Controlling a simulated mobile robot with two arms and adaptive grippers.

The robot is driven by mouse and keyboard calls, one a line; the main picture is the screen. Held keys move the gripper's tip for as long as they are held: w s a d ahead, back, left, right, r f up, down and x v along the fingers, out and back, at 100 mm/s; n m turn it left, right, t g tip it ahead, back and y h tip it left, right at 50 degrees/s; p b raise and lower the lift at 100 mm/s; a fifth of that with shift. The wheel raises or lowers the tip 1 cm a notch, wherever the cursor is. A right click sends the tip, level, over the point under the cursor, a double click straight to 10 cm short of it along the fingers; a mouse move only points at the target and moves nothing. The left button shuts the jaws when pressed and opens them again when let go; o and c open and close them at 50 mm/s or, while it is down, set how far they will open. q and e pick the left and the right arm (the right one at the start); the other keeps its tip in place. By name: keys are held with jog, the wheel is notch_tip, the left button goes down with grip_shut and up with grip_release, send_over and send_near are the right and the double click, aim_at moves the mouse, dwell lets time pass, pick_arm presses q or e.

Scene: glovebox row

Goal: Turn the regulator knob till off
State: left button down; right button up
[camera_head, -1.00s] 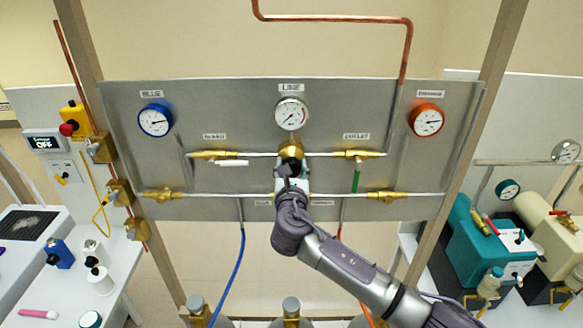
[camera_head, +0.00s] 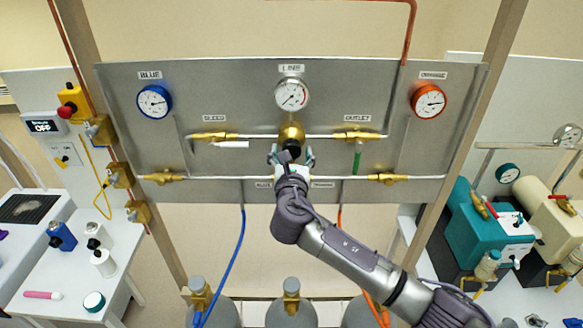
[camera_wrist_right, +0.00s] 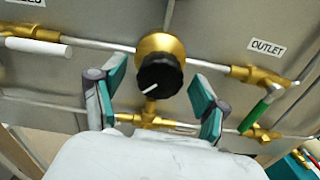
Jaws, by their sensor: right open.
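The regulator is a round brass body (camera_head: 291,132) with a black knob on its front, in the middle of the metal panel below the LINE gauge (camera_head: 292,94). In the right wrist view the black knob (camera_wrist_right: 160,75) faces me, with a white pointer mark toward the lower left. My right gripper (camera_head: 291,156) is open, its teal-padded fingers apart just below and in front of the knob. In the wrist view the fingers stand left and right of the knob with clear gaps, holding nothing. My left gripper is not in view.
A BLEED valve with a white handle (camera_head: 232,144) is left of the regulator; an OUTLET valve with a green handle (camera_head: 357,161) is right. Blue (camera_head: 154,102) and orange (camera_head: 428,101) gauges flank them. Gas cylinders (camera_head: 291,306) stand below. Side benches hold bottles and pumps.

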jog(key=s, duration=1)
jog(key=shift+s, duration=0.2)
jog(key=w+d+f+m+g+b, duration=0.1)
jog(key=d+f+m+g+b, duration=0.15)
jog(key=f, duration=1.05)
jog(key=w+d+f+m+g+b, duration=0.1)
jog(key=d+f+m+g+b, duration=0.2)
jog(key=f, duration=0.9)
jog(key=s+d+f+m+g+b, duration=0.1)
jog(key=s+d+f+m+g, duration=0.25)
jog(key=f, duration=0.75)
jog(key=s+d+f+m+b, duration=0.2)
jog(key=s+d+f+m, duration=0.15)
jog(key=s+f, duration=0.55)
jog(key=s+d+f+m+g+b, duration=0.15)
jog(key=s+f+m, duration=0.3)
jog(key=f, duration=0.95)
jog(key=s+d+f+m+g+b, duration=0.1)
jog(key=s+f+m, duration=0.4)
jog(key=s, duration=0.7)
jog(key=s+d+f+m+g+b, duration=0.2)
jog(key=s+d+f+m, duration=0.3)
jog(key=s+f, duration=0.4)
jog(key=s+d+f+m+g+b, duration=0.1)
jog(key=s+d+f+m+g, duration=0.2)
jog(key=s, duration=1.1)
notch_tip(320, 180, down, 4)
jog(key=shift+s+d+m, duration=0.3)
jog(key=shift+s+m, duration=0.1)
jog(key=shift+m, duration=0.8)
